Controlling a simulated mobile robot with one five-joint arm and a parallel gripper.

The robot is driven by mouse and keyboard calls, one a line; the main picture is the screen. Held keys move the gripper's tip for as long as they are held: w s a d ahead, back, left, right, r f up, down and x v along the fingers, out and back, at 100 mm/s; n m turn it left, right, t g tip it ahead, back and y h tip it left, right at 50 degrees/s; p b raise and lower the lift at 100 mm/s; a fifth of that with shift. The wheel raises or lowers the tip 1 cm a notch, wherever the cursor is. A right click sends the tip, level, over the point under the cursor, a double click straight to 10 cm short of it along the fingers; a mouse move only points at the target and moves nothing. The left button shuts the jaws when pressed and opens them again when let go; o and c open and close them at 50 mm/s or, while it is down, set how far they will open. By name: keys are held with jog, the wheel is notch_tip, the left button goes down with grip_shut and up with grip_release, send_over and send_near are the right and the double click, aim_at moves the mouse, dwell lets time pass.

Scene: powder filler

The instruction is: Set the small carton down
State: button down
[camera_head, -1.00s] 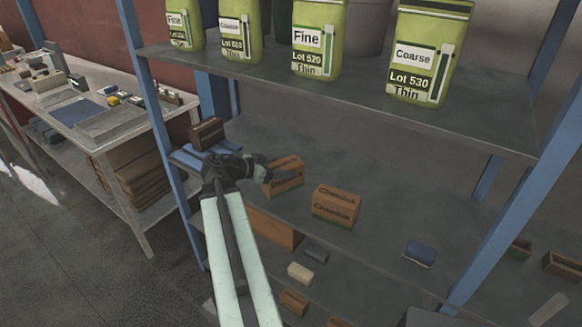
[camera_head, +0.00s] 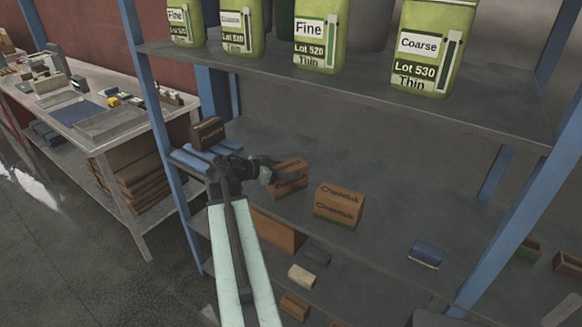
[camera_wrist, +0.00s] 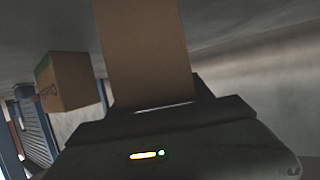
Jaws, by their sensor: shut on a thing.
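The small carton (camera_head: 290,178) is brown with printed lettering, on the middle shelf (camera_head: 400,205) of the rack in the head view. My gripper (camera_head: 283,181) is shut on it, with a finger across its front. In the wrist view the held carton (camera_wrist: 145,50) is a plain brown face between the jaws. I cannot tell whether its base touches the shelf. A second brown carton (camera_head: 338,205) with a green lower edge stands apart to its right; a carton with a green edge also shows at the left of the wrist view (camera_wrist: 68,80).
Green labelled bags (camera_head: 425,45) stand on the shelf above. A dark brown box (camera_head: 207,133) rests by blue items (camera_head: 190,160) at the left post. A blue block (camera_head: 424,254) lies farther right, with bare shelf between. Small boxes lie lower down.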

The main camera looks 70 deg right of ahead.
jog(key=shift+c, duration=2.1)
grip_release()
jog(key=shift+a+r+p, duration=0.1)
jog(key=shift+r+p, duration=0.15)
jog(key=shift+p, duration=0.15)
jog(key=p+v, duration=0.4)
jog(key=v, duration=0.7)
jog(key=shift+w+a, duration=0.25)
jog(key=shift+a, duration=0.05)
